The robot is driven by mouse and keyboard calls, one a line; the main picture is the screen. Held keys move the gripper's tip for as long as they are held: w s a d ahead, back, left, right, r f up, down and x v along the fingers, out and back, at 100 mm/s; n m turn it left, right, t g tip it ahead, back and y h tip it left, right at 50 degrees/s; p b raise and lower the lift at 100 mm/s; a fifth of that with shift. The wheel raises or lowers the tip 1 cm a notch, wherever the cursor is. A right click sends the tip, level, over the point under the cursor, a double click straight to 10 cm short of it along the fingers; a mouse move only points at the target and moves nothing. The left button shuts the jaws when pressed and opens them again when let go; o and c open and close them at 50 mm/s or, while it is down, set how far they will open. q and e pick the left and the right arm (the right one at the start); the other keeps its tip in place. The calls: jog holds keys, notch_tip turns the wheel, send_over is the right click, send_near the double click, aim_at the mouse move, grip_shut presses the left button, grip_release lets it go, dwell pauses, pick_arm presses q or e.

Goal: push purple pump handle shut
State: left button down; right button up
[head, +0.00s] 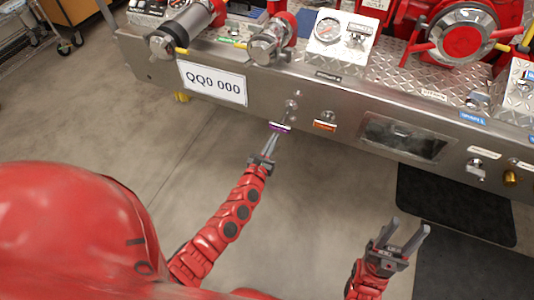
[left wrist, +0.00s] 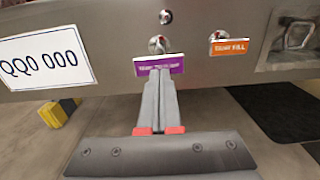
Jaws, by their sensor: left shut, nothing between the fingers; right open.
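The purple pump handle (head: 279,127) is a small purple-labelled pull on the front of the steel bumper. In the left wrist view the purple handle (left wrist: 159,65) shows a white-edged purple plate, its lettering partly covered by my fingertips. My left gripper (head: 272,140) is shut and empty, its fingertips at the purple handle; I cannot tell whether they touch it. In the left wrist view the closed fingers (left wrist: 160,78) point straight at the plate's lower middle. My right gripper (head: 411,228) is open and empty, low over the floor at the right.
An orange-labelled handle (head: 324,126) sits just right of the purple one. The steel bumper (head: 215,64) carries a white plate (head: 212,83) reading QQ0 000. Gauges, valves and a red reel (head: 463,40) stand on top. Black mats (head: 455,205) lie on otherwise clear floor.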

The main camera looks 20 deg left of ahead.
aim_at(284, 121)
pick_arm(q)
jog(key=shift+w+f, duration=0.15)
jog(key=shift+w, duration=1.1)
jog(key=shift+w+b, duration=0.1)
jog(key=shift+b, duration=0.2)
jog(key=w+b, duration=0.4)
jog(key=w, duration=0.3)
jog(key=shift+d, duration=0.15)
jog(key=shift+w+r, duration=0.15)
jog(key=shift+r, duration=0.3)
